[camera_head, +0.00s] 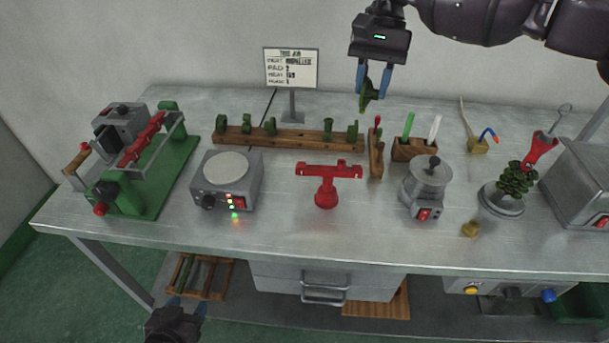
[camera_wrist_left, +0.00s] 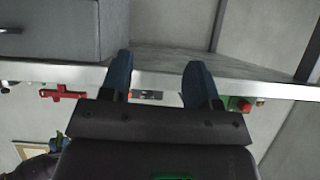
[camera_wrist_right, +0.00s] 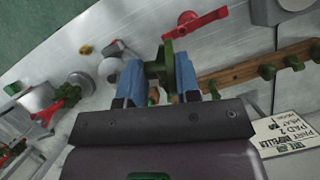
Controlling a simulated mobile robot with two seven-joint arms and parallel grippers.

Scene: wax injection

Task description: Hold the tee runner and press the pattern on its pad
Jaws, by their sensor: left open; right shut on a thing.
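The red tee runner (camera_head: 328,173) stands upright on a round red foot in the middle of the bench. It also shows in the right wrist view (camera_wrist_right: 196,22) and small in the left wrist view (camera_wrist_left: 64,93). My right gripper (camera_head: 373,85) is shut on a green wax pattern (camera_head: 368,97), above the back of the bench, behind and right of the runner. The pattern shows between the fingers in the right wrist view (camera_wrist_right: 163,66). My left gripper (camera_head: 188,306) is open and empty, low in front of the bench's front edge, away from the runner.
A hot plate (camera_head: 226,171) with lit lamps stands left of the runner, a lidded pot (camera_head: 428,187) right. A green-based press (camera_head: 150,190) stands far left.

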